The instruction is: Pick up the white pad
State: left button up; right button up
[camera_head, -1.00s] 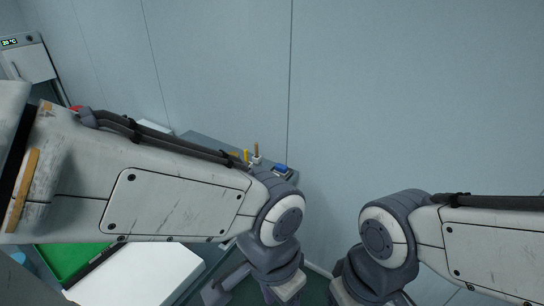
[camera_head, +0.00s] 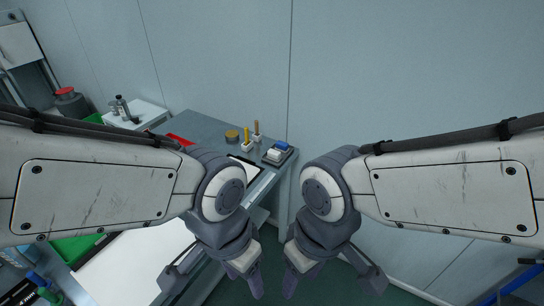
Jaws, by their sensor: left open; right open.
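A small tray (camera_head: 280,154) stands near the right end of the grey table, with a blue block (camera_head: 284,146) and a white pad-like piece (camera_head: 274,154) in it. Which white item is the pad is not certain, as a large white sheet or board (camera_head: 135,262) also lies at lower left, partly covered by my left arm. My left gripper (camera_head: 212,284) is open, pointing down near the table's front edge, below the tray in the picture. My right gripper (camera_head: 333,284) is open and empty, pointing down over the floor right of the table.
On the grey table (camera_head: 200,128) stand a yellow round item (camera_head: 232,136) and upright sticks in small white holders (camera_head: 248,146). A green tray (camera_head: 75,248) lies at left. A white side table (camera_head: 140,112) holds bottles.

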aim_at(273, 155)
jog(key=u, duration=0.4)
jog(key=k, duration=0.3)
jog(key=z, duration=1.4)
jog(key=i, duration=1.55)
jog(key=u, duration=0.3)
